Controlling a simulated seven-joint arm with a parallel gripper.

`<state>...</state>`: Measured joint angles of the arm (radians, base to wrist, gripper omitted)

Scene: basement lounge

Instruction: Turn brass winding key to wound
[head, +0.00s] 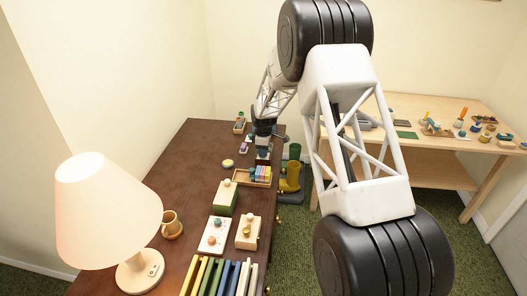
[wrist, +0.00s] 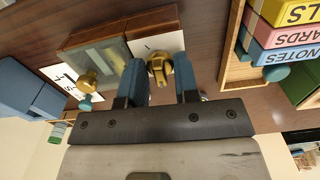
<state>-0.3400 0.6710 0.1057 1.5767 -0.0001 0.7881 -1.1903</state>
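The brass winding key (wrist: 160,69) shows in the wrist view, in front of a white panel (wrist: 155,45) with a small dark mark on it. My gripper (wrist: 159,62) has its two blue fingers on either side of the key, apart, with narrow gaps visible beside the brass. The key's far end and its mount are partly hidden. I cannot read whether it stands at a wound mark. In the head view my gripper (head: 266,131) is small and dark over the far end of the brown table, and the key cannot be made out there.
A wooden box with a clear front (wrist: 98,58) and a brass knob (wrist: 88,80) stand left of the key. A wooden tray (wrist: 236,70) of labelled coloured blocks is close on the right. On the brown table (head: 185,165) are a lamp (head: 110,195), mug (head: 171,225) and several boxes.

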